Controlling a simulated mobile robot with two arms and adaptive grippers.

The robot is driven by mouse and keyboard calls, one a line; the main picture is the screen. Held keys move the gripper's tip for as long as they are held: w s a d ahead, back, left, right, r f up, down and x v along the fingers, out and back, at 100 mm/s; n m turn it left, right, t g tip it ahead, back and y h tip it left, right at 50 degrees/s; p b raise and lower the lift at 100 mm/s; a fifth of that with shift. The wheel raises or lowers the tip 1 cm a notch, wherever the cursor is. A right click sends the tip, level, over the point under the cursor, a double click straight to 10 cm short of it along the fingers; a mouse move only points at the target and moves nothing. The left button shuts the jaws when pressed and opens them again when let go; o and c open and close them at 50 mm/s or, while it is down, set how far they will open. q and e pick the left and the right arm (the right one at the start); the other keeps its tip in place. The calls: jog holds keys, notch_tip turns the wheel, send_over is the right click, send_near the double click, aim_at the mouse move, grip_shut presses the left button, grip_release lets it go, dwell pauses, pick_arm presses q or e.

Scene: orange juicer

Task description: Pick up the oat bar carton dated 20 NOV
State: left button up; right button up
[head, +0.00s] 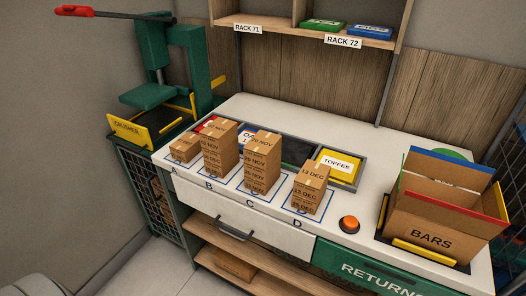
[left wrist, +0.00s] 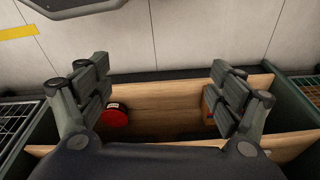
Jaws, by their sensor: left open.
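Brown cartons stand in marked spots A to D on the white counter in the head view. A small low carton (head: 184,148) is at A. Taller stacks stand at B (head: 219,150), C (head: 261,162) and D (head: 311,189). Stacks B and C carry NOV dates, and a 20 NOV label seems to show near the top of C; the small print is hard to read. The top of D reads 13 DEC. My left gripper (left wrist: 160,77) is open and empty in the left wrist view, above a wooden shelf, away from the cartons. My right gripper is not in view.
An open box marked BARS (head: 432,225) stands at the counter's right, beside an orange button (head: 349,224). Bins, one marked TOFFEE (head: 338,165), lie behind the stacks. A green crusher (head: 155,95) stands left. A red round thing (left wrist: 115,115) lies on the shelf.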

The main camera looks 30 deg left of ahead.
pick_arm(q)
jog(key=w+r+t, duration=0.1)
jog(key=w+r, duration=0.4)
jog(key=r, duration=0.9)
jog(key=n+t+b, duration=0.2)
jog(key=t, duration=1.3)
send_near(263, 141)
jog(key=w, duration=0.1)
jog(key=w+p, duration=0.1)
jog(key=w, duration=0.2)
jog(key=shift+w+a+p, duration=0.25)
jog(key=shift+a+p, duration=0.05)
jog(key=shift+a, duration=0.05)
jog(key=w+p, duration=0.1)
jog(key=w, duration=0.1)
jog(key=w+d, duration=0.1)
jog(key=w, duration=0.1)
jog(key=shift+w+r+p, duration=0.15)
jog(key=shift+w+p, duration=0.05)
jog(key=shift+p, duration=0.15)
jog(key=shift+w+a, duration=0.1)
jog(key=shift+w, duration=0.5)
jog(key=shift+s, duration=0.1)
jog(key=shift+c, duration=0.6)
